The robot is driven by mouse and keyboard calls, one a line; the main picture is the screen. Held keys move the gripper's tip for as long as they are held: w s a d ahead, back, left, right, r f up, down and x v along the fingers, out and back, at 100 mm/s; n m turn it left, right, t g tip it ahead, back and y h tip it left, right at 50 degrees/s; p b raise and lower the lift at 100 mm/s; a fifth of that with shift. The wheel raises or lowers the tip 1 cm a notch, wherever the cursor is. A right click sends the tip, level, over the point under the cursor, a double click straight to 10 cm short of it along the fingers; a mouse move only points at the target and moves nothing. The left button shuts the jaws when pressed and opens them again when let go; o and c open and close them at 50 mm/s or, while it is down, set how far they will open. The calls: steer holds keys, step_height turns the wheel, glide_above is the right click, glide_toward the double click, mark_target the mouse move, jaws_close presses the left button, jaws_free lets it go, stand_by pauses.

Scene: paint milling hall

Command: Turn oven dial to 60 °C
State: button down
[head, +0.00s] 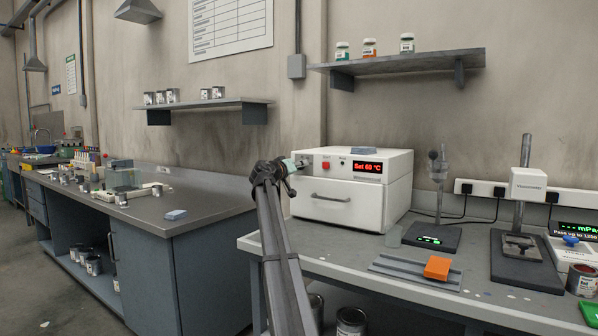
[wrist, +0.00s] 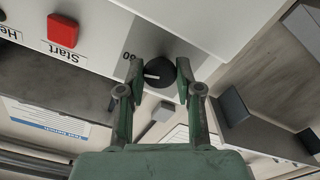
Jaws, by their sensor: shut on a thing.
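The white oven (head: 335,210) stands on the right bench, with a handled front. Its red display (head: 367,168) reads "Set 60 °C". In the wrist view the black dial (wrist: 160,74) has a white pointer mark, and a "60" marking shows upside down beside it. My gripper (wrist: 160,84) has one finger on each side of the dial and is shut on it. In the head view my gripper (head: 296,166) is at the left end of the oven's upper front panel, and the dial is mostly hidden there.
The red Start button (wrist: 62,30) is on the same panel, beside the dial. A shelf (head: 405,62) with several jars hangs above the oven. To the right are a small stand (head: 438,200), an orange block (head: 437,268) and a viscometer (head: 527,185). A second bench (head: 150,205) extends left.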

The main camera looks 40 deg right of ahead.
stand_by(0.5)
steer(key=c, duration=0.8)
jaws_free()
steer(key=v, duration=1.2)
steer(key=shift+d, duration=0.1)
